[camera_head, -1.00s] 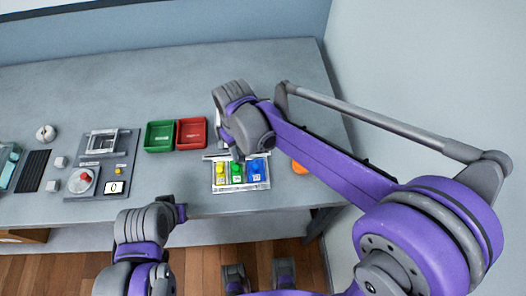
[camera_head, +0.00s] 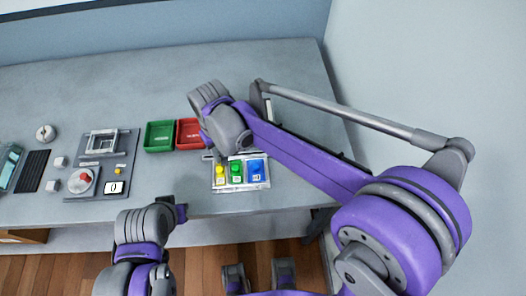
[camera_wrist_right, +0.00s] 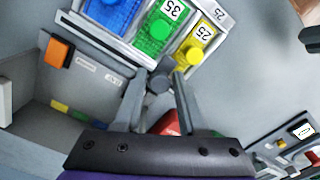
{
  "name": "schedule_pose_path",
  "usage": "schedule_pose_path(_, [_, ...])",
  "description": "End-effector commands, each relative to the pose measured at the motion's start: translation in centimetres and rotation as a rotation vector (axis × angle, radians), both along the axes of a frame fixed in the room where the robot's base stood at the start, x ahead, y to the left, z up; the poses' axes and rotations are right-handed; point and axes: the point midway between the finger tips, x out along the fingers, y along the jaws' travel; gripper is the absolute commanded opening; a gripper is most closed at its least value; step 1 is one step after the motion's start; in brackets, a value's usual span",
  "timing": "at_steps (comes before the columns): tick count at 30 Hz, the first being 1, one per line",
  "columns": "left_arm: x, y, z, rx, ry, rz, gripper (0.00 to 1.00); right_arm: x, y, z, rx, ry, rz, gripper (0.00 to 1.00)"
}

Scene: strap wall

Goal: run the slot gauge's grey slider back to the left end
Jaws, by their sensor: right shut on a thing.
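The slot gauge (camera_head: 241,187) is a pale frame at the front right of the bench, holding yellow, green and blue blocks. Its long side rail (camera_wrist_right: 115,42) shows in the right wrist view. The grey slider (camera_wrist_right: 159,80) has a round knob, near the yellow block's end of the gauge. My right gripper (camera_wrist_right: 158,88) is shut on this knob, one finger on each side. In the head view the right gripper (camera_head: 214,154) is at the gauge's back left, and the arm hides the slider. My left gripper (camera_head: 180,212) is at the bench's front edge, its fingers unclear.
A green tray (camera_head: 160,136) and a red tray (camera_head: 188,133) stand behind and left of the gauge. A grey panel with a dial (camera_head: 82,181) is further left. A orange block (camera_wrist_right: 58,52) shows in the wrist view. The back of the bench is clear.

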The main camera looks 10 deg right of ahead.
Motion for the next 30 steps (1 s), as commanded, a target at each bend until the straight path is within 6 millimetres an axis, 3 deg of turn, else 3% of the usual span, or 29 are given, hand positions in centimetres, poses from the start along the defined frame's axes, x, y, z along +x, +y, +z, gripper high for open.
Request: schedule_pose_path(30, [0.0, 0.0, 0.0, 0.0, 0.0, 0.0, 0.1, 0.2, 5.1, 0.0, 0.0, 0.0, 0.003, 0.16])
